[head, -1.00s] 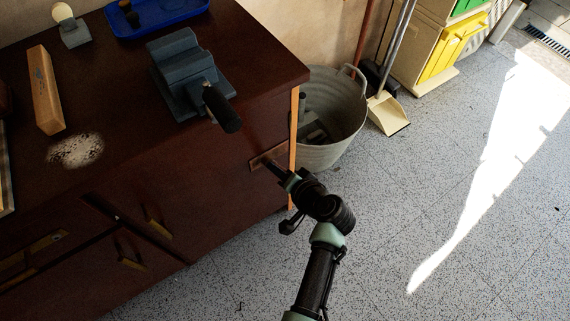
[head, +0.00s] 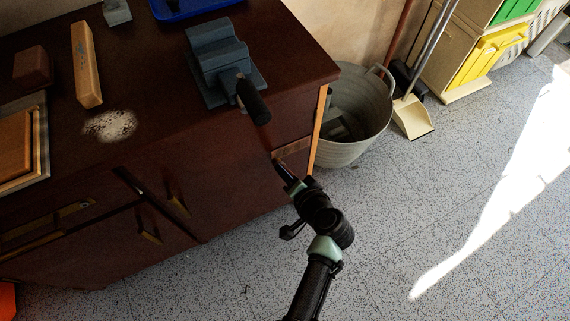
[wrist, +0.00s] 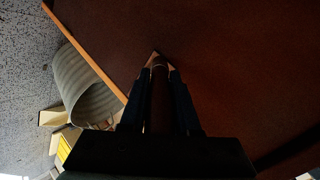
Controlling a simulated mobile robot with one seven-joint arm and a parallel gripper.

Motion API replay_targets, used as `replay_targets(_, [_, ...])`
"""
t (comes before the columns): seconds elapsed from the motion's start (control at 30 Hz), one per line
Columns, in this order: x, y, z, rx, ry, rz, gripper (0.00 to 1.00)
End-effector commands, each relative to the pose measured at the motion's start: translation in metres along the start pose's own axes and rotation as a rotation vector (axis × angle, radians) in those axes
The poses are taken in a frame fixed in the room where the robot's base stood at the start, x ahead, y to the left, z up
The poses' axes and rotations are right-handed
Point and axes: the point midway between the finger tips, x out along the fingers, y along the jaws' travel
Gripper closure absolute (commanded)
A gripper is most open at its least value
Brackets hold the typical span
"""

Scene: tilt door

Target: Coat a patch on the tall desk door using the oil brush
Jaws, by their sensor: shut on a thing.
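The desk (head: 150,80) is dark red-brown, with a door (head: 225,180) on its front below the top. My gripper (head: 281,168) is close to the right part of that front, below the vise. In the wrist view my gripper (wrist: 160,76) is shut on the oil brush (wrist: 159,100), whose dark brown handle lies between the two fingers. Its tip is a small pale spot against the dark panel; I cannot tell whether it touches. A lighter brown strip (head: 293,147) shows on the front just beyond my gripper.
A blue-grey vise (head: 218,60) with a black handle overhangs the desk's front edge. A metal tub (head: 357,115) stands right of the desk, with a dustpan (head: 412,117) beside it. A wooden block (head: 87,65) lies on top. Floor to the right is free.

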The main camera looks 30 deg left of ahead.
Motion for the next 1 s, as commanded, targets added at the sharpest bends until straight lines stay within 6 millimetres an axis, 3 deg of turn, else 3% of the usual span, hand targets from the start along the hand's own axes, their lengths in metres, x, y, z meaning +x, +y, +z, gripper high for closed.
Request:
replay_targets(0.43, [-0.037,0.023,0.011,0.003,0.003,0.002,1.00])
replay_targets(1.0, [-0.048,0.029,0.014,0.003,0.003,0.003,1.00])
